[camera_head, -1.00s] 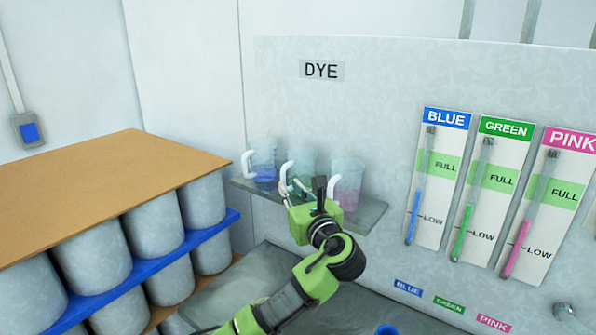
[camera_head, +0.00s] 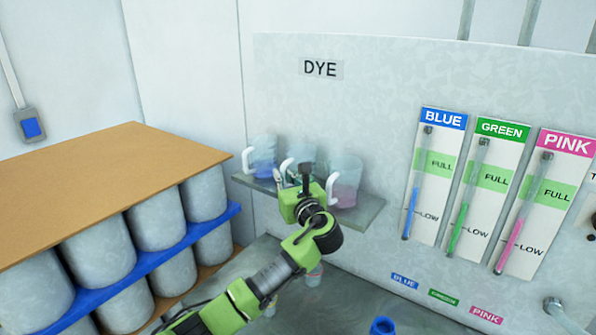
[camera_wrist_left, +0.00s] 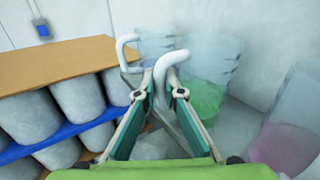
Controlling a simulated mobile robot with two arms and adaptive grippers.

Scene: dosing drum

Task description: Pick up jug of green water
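The jug of green water (camera_head: 304,152) stands on a grey wall shelf under the DYE sign, between two other jugs. It is translucent with a white handle on its left side; in the left wrist view its green liquid (camera_wrist_left: 204,101) shows at centre right. My left gripper (camera_head: 292,176) is in front of this jug and hides its lower part in the head view. In the left wrist view, the gripper (camera_wrist_left: 164,92) is open, with the handle's lower end between or just beyond its fingertips. I cannot tell whether they touch. My right gripper is not in view.
The blue-water jug (camera_head: 263,158) stands close on the left and the pink-water jug (camera_head: 345,180) close on the right. The narrow shelf (camera_head: 366,211) projects from the wall. A wooden-topped rack (camera_head: 110,180) with several grey drums stands at left.

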